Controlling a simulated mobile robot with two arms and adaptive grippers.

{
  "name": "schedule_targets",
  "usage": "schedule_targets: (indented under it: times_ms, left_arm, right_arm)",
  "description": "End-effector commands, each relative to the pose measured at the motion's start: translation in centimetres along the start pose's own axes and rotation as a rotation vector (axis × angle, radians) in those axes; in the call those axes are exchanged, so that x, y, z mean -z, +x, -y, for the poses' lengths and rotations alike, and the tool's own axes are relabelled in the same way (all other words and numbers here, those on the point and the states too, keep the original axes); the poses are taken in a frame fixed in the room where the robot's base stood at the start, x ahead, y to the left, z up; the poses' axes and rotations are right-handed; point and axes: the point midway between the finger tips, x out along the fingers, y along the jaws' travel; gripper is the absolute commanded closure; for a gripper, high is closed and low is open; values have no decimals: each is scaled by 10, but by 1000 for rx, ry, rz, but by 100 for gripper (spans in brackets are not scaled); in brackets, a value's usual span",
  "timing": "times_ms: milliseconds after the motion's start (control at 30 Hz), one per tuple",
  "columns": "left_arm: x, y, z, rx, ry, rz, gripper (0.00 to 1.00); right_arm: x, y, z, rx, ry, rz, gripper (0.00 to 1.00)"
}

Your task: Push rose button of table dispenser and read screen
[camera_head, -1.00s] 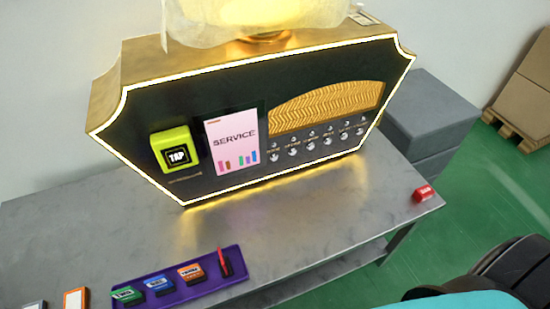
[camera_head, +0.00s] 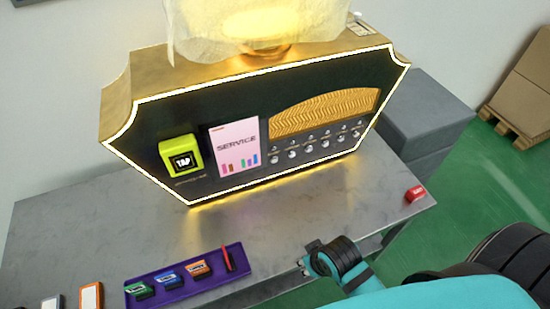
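The table dispenser (camera_head: 150,135), a gold-sided box with a black front and a glowing edge, stands on the grey table. Its screen (camera_head: 234,148) is pink, reads "SERVICE" and shows small coloured bars. A row of several round silver buttons (camera_head: 309,147) runs under the gold patterned panel. Their labels are too small to read, so I cannot tell which is rose. My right gripper (camera_head: 307,258) is at the table's front edge, below and apart from the buttons. Its fingers are too small to tell whether they are open or shut. My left gripper is not in view.
A yellow TAP reader (camera_head: 181,155) is left of the screen. A purple tray (camera_head: 205,283) with several coloured cards lies at the table's front. A red block (camera_head: 415,194) sits at the right table (camera_head: 352,195) edge. Grey boxes (camera_head: 430,110) stand behind. The table between is clear.

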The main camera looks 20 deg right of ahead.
Motion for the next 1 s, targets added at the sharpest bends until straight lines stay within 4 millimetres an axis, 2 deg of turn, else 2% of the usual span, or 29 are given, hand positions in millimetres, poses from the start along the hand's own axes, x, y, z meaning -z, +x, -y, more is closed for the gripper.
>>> schedule_targets:
  times_ms: [33, 167, 267, 433, 600, 700, 833, 1000]
  left_arm:
    - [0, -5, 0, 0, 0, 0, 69]
    - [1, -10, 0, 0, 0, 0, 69]
    - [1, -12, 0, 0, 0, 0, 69]
    - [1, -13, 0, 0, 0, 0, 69]
    - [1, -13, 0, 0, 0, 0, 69]
    - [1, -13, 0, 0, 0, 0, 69]
    - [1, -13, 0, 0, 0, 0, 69]
    - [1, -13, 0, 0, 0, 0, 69]
  right_arm:
    - [12, -13, 1, 12, 19, -24, 100]
    - [44, -24, 8, 77, 117, -89, 100]
    - [70, -14, 11, 145, 229, -136, 100]
    - [115, 16, 5, 264, 470, -205, 100]
    - [162, 47, -24, 371, 767, -270, 100]
    - [183, 58, -44, 417, 914, -305, 100]
    - [199, 64, -62, 450, 1028, -335, 100]
    - [205, 66, -69, 465, 1076, -348, 100]
